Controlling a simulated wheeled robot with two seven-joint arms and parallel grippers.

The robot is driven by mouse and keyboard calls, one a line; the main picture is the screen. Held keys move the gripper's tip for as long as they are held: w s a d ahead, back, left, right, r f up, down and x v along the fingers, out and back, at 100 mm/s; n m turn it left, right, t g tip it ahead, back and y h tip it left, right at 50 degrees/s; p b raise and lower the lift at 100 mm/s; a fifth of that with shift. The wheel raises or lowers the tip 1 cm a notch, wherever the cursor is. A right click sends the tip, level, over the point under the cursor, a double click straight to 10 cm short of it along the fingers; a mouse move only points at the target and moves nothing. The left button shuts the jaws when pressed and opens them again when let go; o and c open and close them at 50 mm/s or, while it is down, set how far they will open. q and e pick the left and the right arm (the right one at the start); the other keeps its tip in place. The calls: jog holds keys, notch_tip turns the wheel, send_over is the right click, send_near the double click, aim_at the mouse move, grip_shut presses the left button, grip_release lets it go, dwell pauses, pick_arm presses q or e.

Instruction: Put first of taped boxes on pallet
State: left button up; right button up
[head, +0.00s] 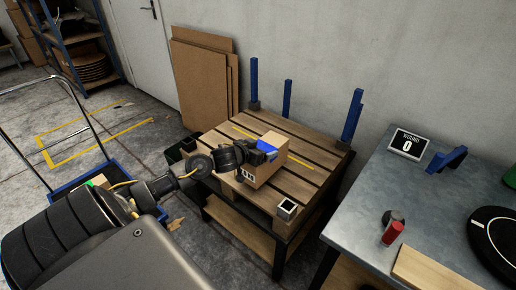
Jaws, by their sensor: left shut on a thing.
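A cardboard box (272,171) with dark printed marks on its near side is at the slatted wooden pallet (306,172) on a black-framed stand. My left gripper (264,151) reaches in from the left and is shut on the box at its upper left side. A blue patch shows at the box's top, beside the gripper. The box looks upright over the slats; whether its underside touches them is hard to tell. The fingertips are partly hidden.
Blue posts (352,116) stand at the pallet's back and right edges. A small square holder (287,209) sits at its front corner. A metal table (365,212) with a counter sign (408,144) reading 0 stands right. A blue cart (84,178) is at left.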

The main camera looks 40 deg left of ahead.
pick_arm(q)
jog(key=f, duration=0.2)
jog(key=shift+w+f, duration=0.3)
jog(key=shift+w, duration=0.05)
pick_arm(e)
jog(key=shift+s+a+r, duration=0.2)
jog(key=shift+s+r, duration=0.2)
jog(key=shift+r, duration=0.15)
pick_arm(q)
jog(key=shift+d, duration=0.1)
jog(key=o, duration=1.7)
jog(key=shift+s+f, duration=0.1)
jog(key=shift+f, duration=0.2)
jog(key=shift+o, duration=1.1)
jog(key=shift+r, duration=0.1)
jog(key=shift+s, duration=0.1)
